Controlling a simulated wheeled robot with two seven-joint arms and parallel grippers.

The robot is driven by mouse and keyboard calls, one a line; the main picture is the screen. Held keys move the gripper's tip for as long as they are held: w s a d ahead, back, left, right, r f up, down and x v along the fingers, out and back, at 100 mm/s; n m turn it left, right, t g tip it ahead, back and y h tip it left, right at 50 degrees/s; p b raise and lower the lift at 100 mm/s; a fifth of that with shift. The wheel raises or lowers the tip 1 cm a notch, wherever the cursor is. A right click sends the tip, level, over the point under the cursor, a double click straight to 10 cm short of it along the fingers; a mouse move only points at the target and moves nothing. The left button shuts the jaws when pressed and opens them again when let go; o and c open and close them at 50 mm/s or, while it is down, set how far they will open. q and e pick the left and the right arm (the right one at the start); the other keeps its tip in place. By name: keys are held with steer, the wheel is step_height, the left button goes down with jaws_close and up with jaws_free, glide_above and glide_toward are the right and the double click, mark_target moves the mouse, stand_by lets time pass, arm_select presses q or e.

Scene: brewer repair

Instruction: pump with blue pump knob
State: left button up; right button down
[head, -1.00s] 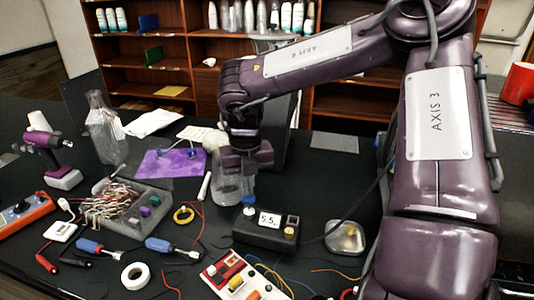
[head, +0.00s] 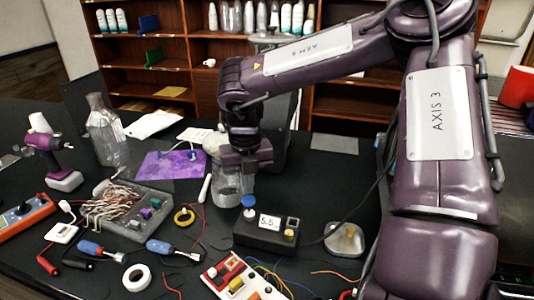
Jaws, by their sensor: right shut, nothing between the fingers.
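The blue pump knob (head: 249,202) stands on a white collar on top of a small black box (head: 268,236). The box has a lit display (head: 269,222) that seems to read 5.5. My right gripper (head: 246,170) is shut and empty, pointing down. In the picture it is above the blue knob, with a visible gap between them. A clear glass vessel (head: 230,186) stands behind the knob and partly behind the gripper. My left gripper is not in view.
A purple mat (head: 168,165), a grey tray of wires (head: 130,228) and screwdrivers (head: 100,250) lie to the left. A small round dish (head: 344,243) is right of the box. A red and white device (head: 238,280) is in front. The table behind the dish is clear.

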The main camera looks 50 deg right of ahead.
mark_target(249, 199)
steer(key=shift+f, duration=0.15)
steer(key=shift+f+b, duration=1.35)
steer(key=shift+f, duration=0.3)
steer(key=shift+r+p, duration=1.4)
steer(key=shift+r, duration=0.4)
